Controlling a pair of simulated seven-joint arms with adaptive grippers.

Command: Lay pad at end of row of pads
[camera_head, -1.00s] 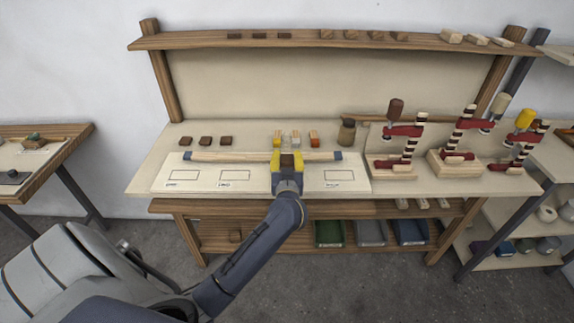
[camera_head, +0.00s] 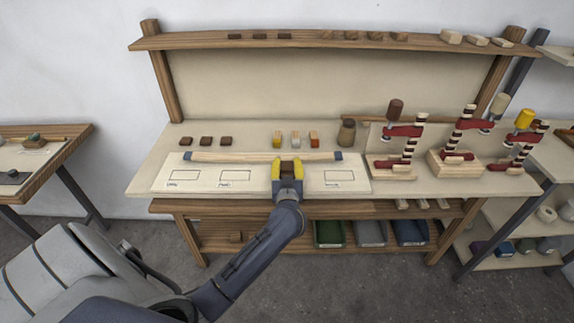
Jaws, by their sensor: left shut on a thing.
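My left gripper (camera_head: 288,167) has yellow fingers and is over the front middle of the bench, just in front of a long wooden rod. It is shut on a brown pad (camera_head: 288,168), which shows between the fingers and is partly hidden by them. Three dark brown pads lie in a row behind the rod at the left: a left one (camera_head: 185,141), a middle one (camera_head: 206,141) and a right one (camera_head: 226,141). My right gripper is not in view.
The rod (camera_head: 240,156) has blue ends and lies across a white board (camera_head: 205,176) with printed outlines. Small blocks with yellow, white and orange parts (camera_head: 295,139) and a brown jar (camera_head: 346,132) stand behind it. Red clamps (camera_head: 404,131) stand at the right. Bench between pads and blocks is clear.

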